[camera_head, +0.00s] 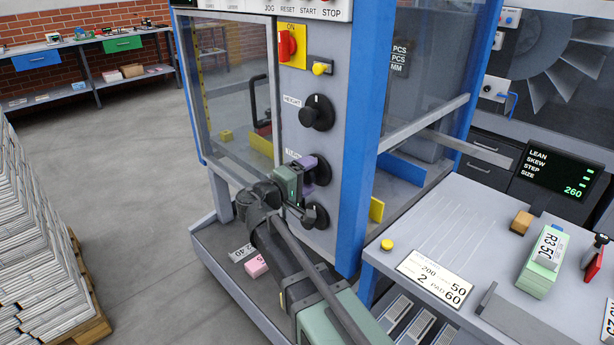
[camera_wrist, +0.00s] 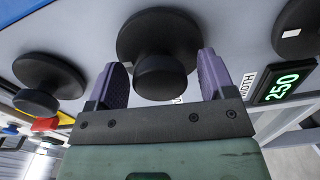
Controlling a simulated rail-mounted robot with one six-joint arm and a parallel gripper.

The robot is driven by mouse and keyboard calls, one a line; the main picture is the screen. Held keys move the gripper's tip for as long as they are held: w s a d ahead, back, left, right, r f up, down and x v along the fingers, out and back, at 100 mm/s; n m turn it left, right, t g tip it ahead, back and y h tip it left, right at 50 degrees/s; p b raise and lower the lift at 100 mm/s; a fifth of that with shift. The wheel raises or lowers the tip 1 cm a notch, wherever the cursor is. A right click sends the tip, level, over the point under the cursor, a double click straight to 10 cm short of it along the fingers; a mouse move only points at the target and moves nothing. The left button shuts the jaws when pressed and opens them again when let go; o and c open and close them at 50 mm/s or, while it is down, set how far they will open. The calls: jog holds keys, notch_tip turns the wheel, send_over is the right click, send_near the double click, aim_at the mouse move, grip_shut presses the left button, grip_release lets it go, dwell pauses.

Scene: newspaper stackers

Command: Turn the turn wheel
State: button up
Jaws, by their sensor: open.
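The turn wheel, a black disc with a smaller round knob in front, shows in the middle of the wrist view (camera_wrist: 158,32). In the head view the turn wheel (camera_head: 322,173) is the middle one of three black wheels on the grey panel, partly hidden by my gripper (camera_head: 303,168). My gripper is open, and its purple fingers stand on either side of the front knob in the wrist view (camera_wrist: 162,78). Gaps show between the fingers and the knob. I cannot tell whether the fingertips touch the disc.
The height wheel (camera_head: 317,112) is above and another black wheel (camera_head: 316,215) is close below. A yellow button (camera_head: 321,69) and a red switch (camera_head: 287,45) are higher up. A blue post (camera_head: 370,130) stands right of the panel, and a glass guard (camera_head: 233,95) is at its left.

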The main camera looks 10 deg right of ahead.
jog(key=shift+c, duration=0.4)
jog(key=c, duration=0.8)
jog(key=shift+n, duration=0.6)
jog(key=shift+c, duration=0.2)
jog(key=o, duration=0.9)
jog(key=v, duration=1.1)
